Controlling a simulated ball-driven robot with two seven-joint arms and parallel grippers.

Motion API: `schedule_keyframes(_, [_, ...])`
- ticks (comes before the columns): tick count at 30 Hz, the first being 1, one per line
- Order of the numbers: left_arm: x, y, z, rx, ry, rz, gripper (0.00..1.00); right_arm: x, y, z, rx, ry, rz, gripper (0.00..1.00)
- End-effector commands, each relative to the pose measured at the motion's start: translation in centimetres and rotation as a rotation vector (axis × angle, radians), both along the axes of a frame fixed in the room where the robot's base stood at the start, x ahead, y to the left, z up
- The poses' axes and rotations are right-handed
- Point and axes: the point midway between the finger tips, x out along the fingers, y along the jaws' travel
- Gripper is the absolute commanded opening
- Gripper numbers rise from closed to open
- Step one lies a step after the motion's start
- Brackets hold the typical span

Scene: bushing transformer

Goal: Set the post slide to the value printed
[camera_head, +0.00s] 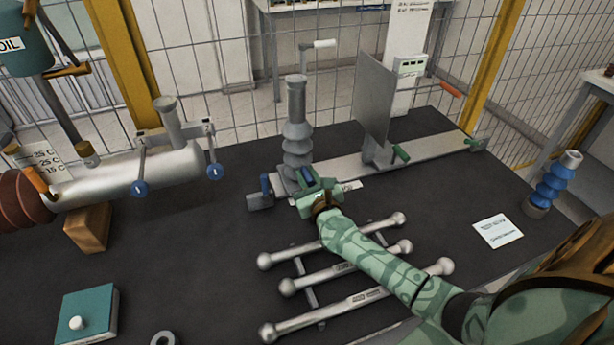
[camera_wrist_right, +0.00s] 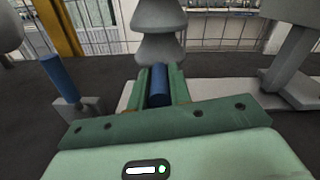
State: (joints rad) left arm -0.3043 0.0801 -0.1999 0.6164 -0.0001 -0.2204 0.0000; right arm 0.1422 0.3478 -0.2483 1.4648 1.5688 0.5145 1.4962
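The grey ribbed post (camera_head: 297,135) stands upright near the left end of a flat grey rail (camera_head: 437,148); its lower part also shows in the right wrist view (camera_wrist_right: 160,48). My right gripper (camera_head: 312,180) is at the foot of the post. In the right wrist view its green fingers (camera_wrist_right: 160,88) stand closely on both sides of a blue handle (camera_wrist_right: 158,86) and look closed on it. A white card (camera_head: 497,232) with print too small to read lies on the table at right. A scale label (camera_head: 350,186) shows partly beside the gripper. My left gripper is out of view.
A second blue handle (camera_head: 265,184) is on the rail's left end block. A tall grey plate (camera_head: 374,98) stands on the rail, right of the post, with a green handle (camera_head: 401,153). Several silver rods (camera_head: 330,240) lie in front, under my right arm. A blue bushing (camera_head: 556,180) stands at right.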

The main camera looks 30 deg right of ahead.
Motion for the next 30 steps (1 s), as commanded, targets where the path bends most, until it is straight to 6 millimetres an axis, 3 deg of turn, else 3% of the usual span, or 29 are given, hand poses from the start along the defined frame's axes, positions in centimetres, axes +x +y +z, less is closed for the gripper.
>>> schedule_keyframes(4, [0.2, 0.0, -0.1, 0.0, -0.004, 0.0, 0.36, -0.2, -0.9, -0.1, -0.001, 0.001, -0.001, 0.0])
schedule_keyframes(12, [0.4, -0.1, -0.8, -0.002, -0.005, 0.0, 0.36, -1.3, -5.4, -0.2, -0.002, 0.001, -0.001, 0.0])
schedule_keyframes(22, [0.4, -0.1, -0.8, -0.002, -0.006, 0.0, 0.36, -1.4, -5.9, 0.0, 0.001, 0.001, 0.0, 0.0])
schedule_keyframes(23, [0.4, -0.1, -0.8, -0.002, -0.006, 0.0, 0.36, -1.4, -5.9, 0.0, 0.001, 0.001, 0.0, 0.23])
schedule_keyframes(25, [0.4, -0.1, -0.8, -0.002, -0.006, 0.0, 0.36, -1.4, -5.8, 0.0, 0.001, 0.001, 0.0, 0.41])
schedule_keyframes(30, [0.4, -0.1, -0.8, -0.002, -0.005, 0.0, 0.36, -1.4, -5.8, 0.0, 0.001, 0.001, 0.0, 0.41])
